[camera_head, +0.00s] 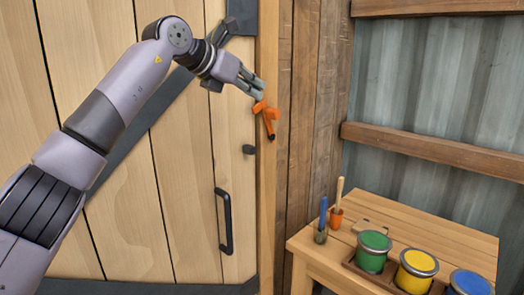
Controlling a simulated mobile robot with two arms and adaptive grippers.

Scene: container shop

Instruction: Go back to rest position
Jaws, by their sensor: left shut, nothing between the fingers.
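My left arm reaches up across the picture from the lower left. Its gripper (256,91) is shut and empty, in front of the right edge of a wooden door (170,200). Just below its fingertips is an orange latch-like piece (267,113) on the wooden post at the door's edge. I cannot tell whether the fingertips touch it. The door looks closed and has a dark vertical handle (226,222). My right gripper is not in view.
A wooden table (440,227) stands at the lower right. A corrugated metal wall (440,85) rises behind. The space above the table is clear.

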